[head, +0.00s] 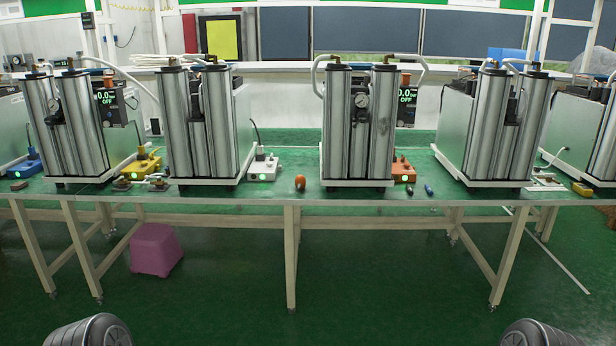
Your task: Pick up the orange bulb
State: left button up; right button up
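A small orange bulb (300,183) sits on the green table top (270,199) near its front edge. It is in the gap between two metal sieve columns, closer to the right one, and nothing touches it. Neither of my grippers shows in the head view. Only dark rounded parts of my own arms show at the bottom left and bottom right corners, well below and in front of the table.
Tall sieve columns (358,120) and (205,120) flank the bulb's gap. A purple stool (155,250) stands below the table.

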aim_at(299, 180)
jog(key=i+u, duration=0.15)
jog(key=i, duration=0.5)
jog(key=i+u, duration=0.15)
jog(key=i, duration=0.5)
jog(key=i+u, duration=0.2)
jog(key=i, duration=0.45)
jog(key=i+l+u, duration=0.15)
jog(key=i, duration=1.25)
